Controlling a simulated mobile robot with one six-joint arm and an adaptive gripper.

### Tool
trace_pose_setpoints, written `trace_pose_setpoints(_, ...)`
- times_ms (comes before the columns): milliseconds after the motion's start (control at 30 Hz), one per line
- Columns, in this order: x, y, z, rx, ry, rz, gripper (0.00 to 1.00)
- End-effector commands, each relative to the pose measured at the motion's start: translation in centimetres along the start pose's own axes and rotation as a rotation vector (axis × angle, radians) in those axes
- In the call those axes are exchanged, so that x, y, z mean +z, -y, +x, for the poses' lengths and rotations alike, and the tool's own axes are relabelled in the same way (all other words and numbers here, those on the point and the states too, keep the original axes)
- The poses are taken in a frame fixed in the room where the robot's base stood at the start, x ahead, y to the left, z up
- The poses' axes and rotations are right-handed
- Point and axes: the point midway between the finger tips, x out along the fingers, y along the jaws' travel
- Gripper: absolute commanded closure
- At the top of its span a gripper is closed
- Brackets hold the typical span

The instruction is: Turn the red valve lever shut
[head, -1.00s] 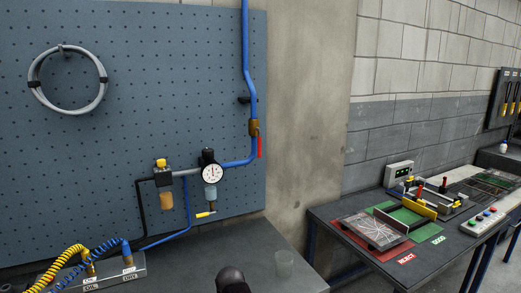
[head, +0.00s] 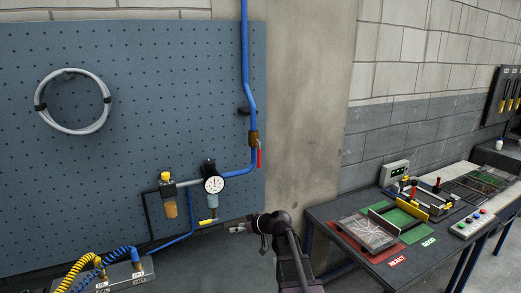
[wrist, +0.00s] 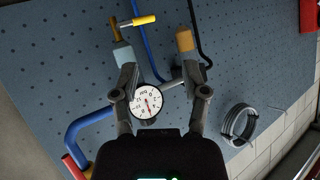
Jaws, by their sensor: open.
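The red valve lever (head: 259,158) hangs straight down beside the blue pipe, in line with its vertical run. It sits on a brass valve body (head: 253,138) on the pegboard's right side. In the wrist view a red piece, probably the lever (wrist: 72,166), shows at the lower left edge, partly cut off. My gripper (head: 238,229) is below and slightly left of the lever, apart from it. In the wrist view my gripper (wrist: 161,74) has its two fingers spread and empty, with the gauge and pipework beyond them.
The round gauge (head: 214,185), filter bowl (head: 170,209) and yellow-handled valve (head: 208,221) are left of the lever. A cable coil (head: 72,101) hangs on the pegboard (head: 150,80). A bench (head: 400,262) with a fixture stands right. The concrete pillar (head: 300,120) beside the lever is bare.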

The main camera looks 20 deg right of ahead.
Motion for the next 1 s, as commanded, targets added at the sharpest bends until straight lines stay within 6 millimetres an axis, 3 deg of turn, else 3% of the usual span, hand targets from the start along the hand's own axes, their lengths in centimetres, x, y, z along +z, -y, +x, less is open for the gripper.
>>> trace_pose_setpoints(33, -3.2, -2.1, -1.6, 0.025, -0.073, -0.018, 0.42)
trace_pose_setpoints(200, -9.8, -8.1, -6.3, 0.129, -0.297, -0.089, 0.42)
trace_pose_setpoints(400, -14.3, -13.6, -11.4, 0.262, -0.466, -0.137, 0.42)
trace_pose_setpoints(600, -15.7, -15.9, -13.7, 0.328, -0.529, -0.155, 0.42)
trace_pose_setpoints(1000, -15.6, -16.1, -13.9, 0.334, -0.534, -0.157, 0.42)
